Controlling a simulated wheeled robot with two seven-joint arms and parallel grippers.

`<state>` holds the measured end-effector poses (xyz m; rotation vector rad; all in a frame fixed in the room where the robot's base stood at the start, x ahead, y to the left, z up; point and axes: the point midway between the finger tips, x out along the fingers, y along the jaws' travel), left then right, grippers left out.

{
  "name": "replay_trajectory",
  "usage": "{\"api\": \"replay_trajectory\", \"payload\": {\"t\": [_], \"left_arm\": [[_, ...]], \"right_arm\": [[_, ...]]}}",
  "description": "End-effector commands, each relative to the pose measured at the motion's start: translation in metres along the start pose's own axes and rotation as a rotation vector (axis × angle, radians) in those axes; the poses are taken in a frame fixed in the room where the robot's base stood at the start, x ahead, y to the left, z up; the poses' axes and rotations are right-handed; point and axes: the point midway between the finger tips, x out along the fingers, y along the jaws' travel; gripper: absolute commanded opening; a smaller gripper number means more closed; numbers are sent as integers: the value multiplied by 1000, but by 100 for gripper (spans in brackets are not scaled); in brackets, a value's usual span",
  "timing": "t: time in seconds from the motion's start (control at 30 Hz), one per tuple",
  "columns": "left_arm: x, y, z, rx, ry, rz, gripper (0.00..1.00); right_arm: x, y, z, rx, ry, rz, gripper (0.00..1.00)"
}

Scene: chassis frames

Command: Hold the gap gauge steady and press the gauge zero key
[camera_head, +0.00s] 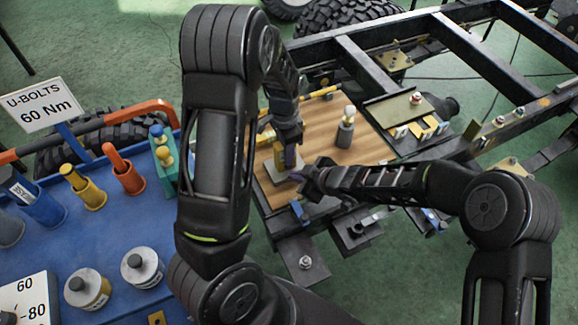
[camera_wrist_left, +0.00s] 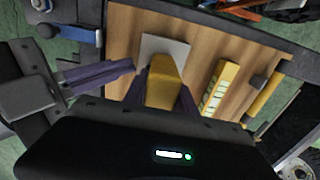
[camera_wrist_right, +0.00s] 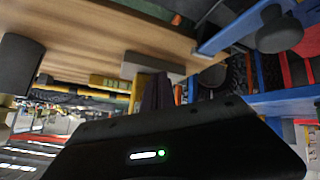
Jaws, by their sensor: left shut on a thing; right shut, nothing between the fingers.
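The gap gauge (camera_wrist_left: 165,85) is a yellow block standing at a light grey plate (camera_wrist_left: 165,47) on the wooden board. My left gripper (camera_head: 289,152) is shut on the gauge from above; its purple fingers flank the yellow body in the left wrist view. My right gripper (camera_head: 306,181) is shut and empty, beside the plate and just right of the gauge. In the left wrist view its purple fingers (camera_wrist_left: 128,68) point toward the gauge. They also show closed in the right wrist view (camera_wrist_right: 158,90). I cannot make out the zero key in any view.
The wooden board (camera_head: 325,115) also bears a grey post with a pale top (camera_head: 346,128). A yellow piece with white markings (camera_wrist_left: 216,90) lies right of the gauge. Dark chassis rails (camera_head: 480,60) lie behind. A blue cart (camera_head: 70,235) with U-bolt holders stands at left.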

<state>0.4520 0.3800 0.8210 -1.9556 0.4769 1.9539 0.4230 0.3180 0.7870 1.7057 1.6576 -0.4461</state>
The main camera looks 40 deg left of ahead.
Motion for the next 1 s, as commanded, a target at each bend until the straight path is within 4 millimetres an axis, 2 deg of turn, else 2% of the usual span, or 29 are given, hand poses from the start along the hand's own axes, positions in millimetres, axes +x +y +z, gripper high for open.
{"api": "replay_trajectory", "payload": {"t": [0.23, 0.63, 1.0], "left_arm": [[0, 0, 0, 0, 0, -1, 0], [0, 0, 0, 0, 0, -1, 0], [0, 0, 0, 0, 0, -1, 0]], "right_arm": [[-6, -6, 5, -3, -1, -4, 0], [-32, -24, 23, -1, 0, 0, 0], [-35, -26, 26, 0, 0, 0, 0]]}}
